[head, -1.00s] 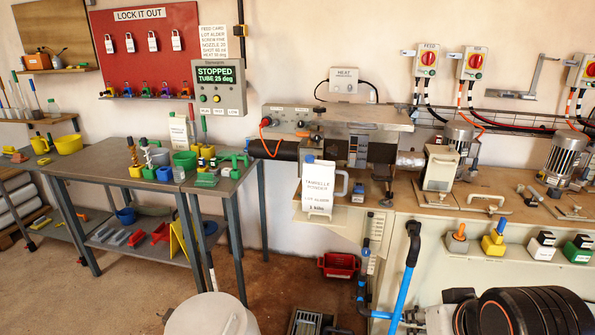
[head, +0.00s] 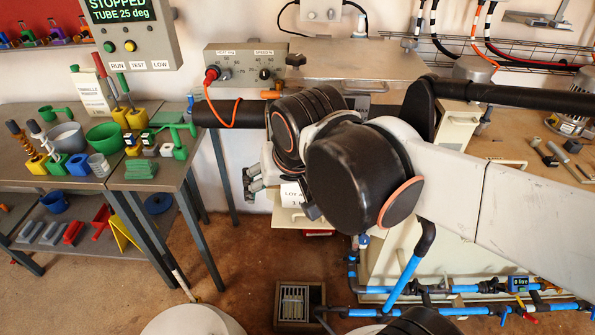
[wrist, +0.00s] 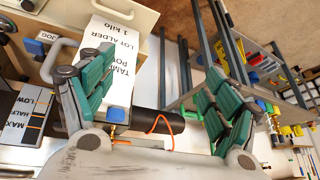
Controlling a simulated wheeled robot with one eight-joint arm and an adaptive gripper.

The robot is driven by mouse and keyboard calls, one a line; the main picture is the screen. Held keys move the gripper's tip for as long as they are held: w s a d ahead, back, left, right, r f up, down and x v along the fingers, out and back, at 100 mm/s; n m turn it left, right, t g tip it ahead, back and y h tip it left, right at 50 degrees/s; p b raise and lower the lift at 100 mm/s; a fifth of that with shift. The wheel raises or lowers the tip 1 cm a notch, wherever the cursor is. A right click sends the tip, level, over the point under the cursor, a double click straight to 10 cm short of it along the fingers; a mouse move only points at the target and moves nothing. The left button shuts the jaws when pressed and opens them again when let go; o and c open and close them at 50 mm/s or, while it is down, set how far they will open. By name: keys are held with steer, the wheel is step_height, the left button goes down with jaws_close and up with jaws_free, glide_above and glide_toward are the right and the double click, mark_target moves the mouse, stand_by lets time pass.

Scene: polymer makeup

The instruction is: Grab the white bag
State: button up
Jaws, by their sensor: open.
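The white bag (wrist: 117,35), printed "LOT ALDER 1 kilo", shows at upper left in the wrist view, turned and partly covered by my left finger. In the head view only a strip of the white bag (head: 291,192) shows behind my arm. My gripper (wrist: 160,65) is open, with green-padded fingers set wide apart and nothing held between them. The bag lies behind the left finger, not centred between the fingers; contact cannot be told. In the head view my gripper (head: 254,184) is partly hidden beside the bag.
A similar white packet (head: 91,95) stands on the left table (head: 122,182) among pots and tools. A machine with a black tube (head: 212,113) and orange cable stands behind my arm. Blue pipes (head: 400,285) run low at right. The floor between (head: 235,250) is mostly clear.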

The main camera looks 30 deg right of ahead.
steer(key=w+d+r+m+g+h+p, duration=0.1)
steer(key=w+d+r+m+g+p, duration=0.1)
steer(key=m, duration=0.4)
steer(key=w+d+r+m+g+h+p, duration=0.1)
steer(key=w+d+r+m+g+p, duration=0.1)
steer(key=w+d+m+g+p, duration=0.1)
steer(key=w+d+r+m+g+p, duration=0.2)
steer(key=w+d+m+p, duration=0.2)
steer(key=m, duration=0.6)
steer(key=shift+w+d+r+g+h+p, duration=0.1)
steer(key=shift+w+d+g+h+p, duration=0.1)
steer(key=shift+w+p, duration=0.55)
steer(key=shift+w+d+r+g+h+p, duration=0.1)
steer(key=shift+w+d+h+p, duration=0.2)
steer(key=shift+w, duration=0.75)
steer(key=shift+w+d+f+m+p, duration=0.25)
steer(key=shift+m+p, duration=0.1)
steer(key=shift+m, duration=0.55)
steer(key=shift+g, duration=0.3)
steer(key=b+x, duration=0.2)
steer(key=x, duration=0.6)
steer(key=shift+f, duration=0.2)
steer(key=b+x, duration=0.1)
steer(key=x, duration=0.1)
steer(key=b+x, duration=0.1)
steer(key=x, duration=0.2)
steer(key=shift+s+a+f, duration=0.15)
steer(key=shift+f, duration=0.15)
steer(key=shift+c, duration=0.6)
steer(key=c, duration=1.8)
